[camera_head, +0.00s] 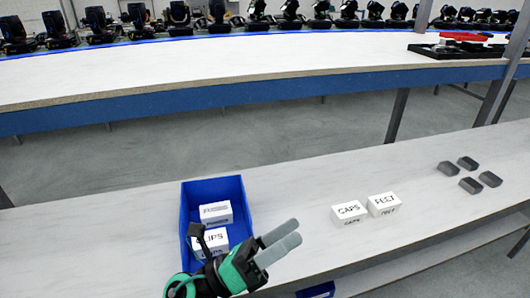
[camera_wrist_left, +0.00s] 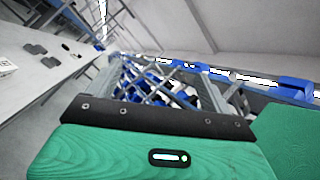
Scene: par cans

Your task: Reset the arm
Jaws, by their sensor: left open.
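My left gripper (camera_head: 279,243) is green and black with grey fingers, at the lower middle of the head view. Its fingers point right and a little away, beside the front right corner of a blue bin (camera_head: 246,200). It is open, with nothing seen between the fingers. The bin holds a white box (camera_head: 216,212) and a second white box (camera_head: 207,242) lettered partly "PS". My gripper covers the bin's near part. My right gripper is not in view.
A CAPS box (camera_head: 348,211) and a FECT box (camera_head: 383,204) stand right of the gripper on the light table (camera_head: 120,240). Several dark blocks (camera_head: 468,163) lie farther right. A long table (camera_head: 230,65) with stage lights stands behind. A metal-framed cart (camera_wrist_left: 165,80) shows in the wrist view.

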